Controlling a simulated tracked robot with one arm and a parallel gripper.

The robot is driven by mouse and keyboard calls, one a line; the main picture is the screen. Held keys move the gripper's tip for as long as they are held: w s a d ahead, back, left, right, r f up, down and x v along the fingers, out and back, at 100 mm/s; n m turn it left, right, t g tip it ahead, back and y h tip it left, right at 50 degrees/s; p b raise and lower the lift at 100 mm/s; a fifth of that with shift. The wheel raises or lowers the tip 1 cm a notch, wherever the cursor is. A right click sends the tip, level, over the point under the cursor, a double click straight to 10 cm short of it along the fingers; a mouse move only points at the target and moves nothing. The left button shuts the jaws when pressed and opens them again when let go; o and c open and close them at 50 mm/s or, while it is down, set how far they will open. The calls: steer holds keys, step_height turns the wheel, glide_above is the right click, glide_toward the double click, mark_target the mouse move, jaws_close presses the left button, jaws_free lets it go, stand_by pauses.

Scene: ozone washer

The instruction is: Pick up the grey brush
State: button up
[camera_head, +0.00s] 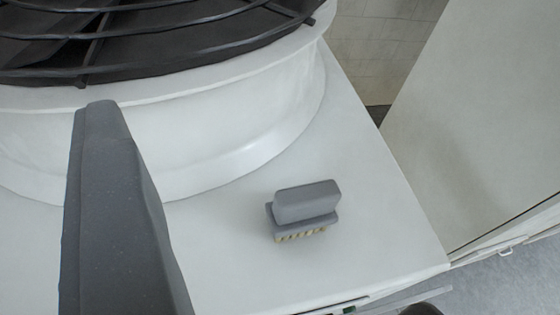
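The grey brush (306,203) lies on the white top of the machine, right of the round fan housing. It has a grey block handle over a wider grey base, and short yellowish bristles show along its lower front edge. One large grey finger of my gripper (115,210) rises at the left of the view, apart from the brush. No second finger is against it, and nothing is held. A small dark rounded shape shows at the bottom edge, right of centre; I cannot tell whether it is the other finger.
The white round housing (230,145) with a dark wire fan grille (150,40) fills the upper left. The white machine top (385,235) is clear around the brush and ends at an edge on the right. A pale cabinet (480,120) stands beyond a narrow gap.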

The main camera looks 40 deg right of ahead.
steer(key=shift+w+a, duration=0.1)
steer(key=shift+w, duration=0.05)
steer(key=shift+o, duration=1.2)
steer(key=shift+r, duration=0.1)
steer(key=shift+o, duration=1.2)
steer(key=shift+w, duration=0.1)
steer(key=m+g+p, duration=1.5)
steer(key=m+p, duration=0.5)
steer(key=p, duration=0.2)
glide_above(311, 194)
step_height(311, 194, down, 4)
steer(key=shift+f+b, duration=0.85)
steer(key=shift+b, duration=0.35)
step_height(311, 194, down, 6)
steer(key=b, duration=0.5)
steer(key=shift+f+p, duration=0.8)
steer(key=shift+f, duration=2)
